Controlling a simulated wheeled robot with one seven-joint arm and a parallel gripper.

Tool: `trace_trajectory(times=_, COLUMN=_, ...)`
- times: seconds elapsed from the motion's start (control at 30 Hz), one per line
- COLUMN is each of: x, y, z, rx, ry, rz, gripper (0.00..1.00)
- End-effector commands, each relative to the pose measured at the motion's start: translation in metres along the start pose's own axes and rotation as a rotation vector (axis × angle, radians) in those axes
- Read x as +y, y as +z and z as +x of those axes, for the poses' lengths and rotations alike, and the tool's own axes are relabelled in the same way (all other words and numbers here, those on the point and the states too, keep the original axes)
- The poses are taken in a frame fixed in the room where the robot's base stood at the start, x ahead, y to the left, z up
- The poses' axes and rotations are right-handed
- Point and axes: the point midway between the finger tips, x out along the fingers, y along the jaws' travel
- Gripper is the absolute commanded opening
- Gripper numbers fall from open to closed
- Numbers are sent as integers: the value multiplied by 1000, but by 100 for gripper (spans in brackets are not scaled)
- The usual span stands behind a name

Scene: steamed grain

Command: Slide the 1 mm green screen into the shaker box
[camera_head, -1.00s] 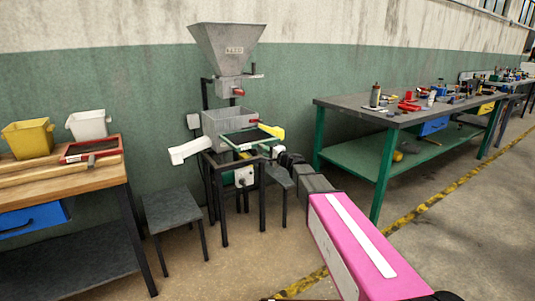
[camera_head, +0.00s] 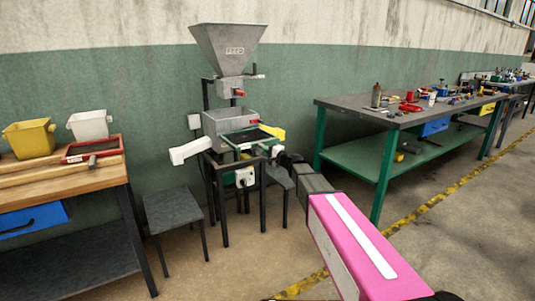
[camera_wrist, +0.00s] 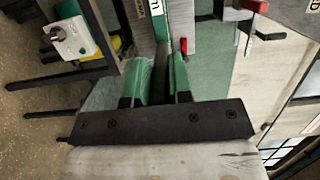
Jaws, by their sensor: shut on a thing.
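The green-framed screen (camera_head: 240,147) with a dark mesh and a white label is held roughly flat at the front of the grey shaker box (camera_head: 222,122), in the head view. Its far edge overlaps the box's front; I cannot tell whether that edge is inside the slot. My gripper (camera_head: 277,152) is shut on the screen's near right side. The slot itself is hidden.
A feed hopper (camera_head: 228,48) hangs above the box. A white chute (camera_head: 190,151) sticks out left and a yellow chute (camera_head: 272,132) right. A wooden bench (camera_head: 100,178) at left holds a red-framed screen (camera_head: 92,155) and two bins. A green-legged workbench (camera_head: 385,165) stands right.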

Motion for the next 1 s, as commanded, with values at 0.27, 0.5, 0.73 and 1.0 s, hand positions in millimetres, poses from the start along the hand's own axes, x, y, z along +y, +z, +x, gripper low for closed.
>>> trace_trajectory(times=0.27, x=0, y=-2, z=10, rx=0, ry=-1, rz=0, gripper=0)
trace_trajectory(times=0.5, x=-1, y=-4, z=17, rx=0, ry=-1, rz=0, gripper=0)
trace_trajectory(times=0.73, x=-1, y=-4, z=17, rx=0, ry=-1, rz=0, gripper=0)
trace_trajectory(times=1.0, x=0, y=-4, z=19, rx=0, ry=-1, rz=0, gripper=0)
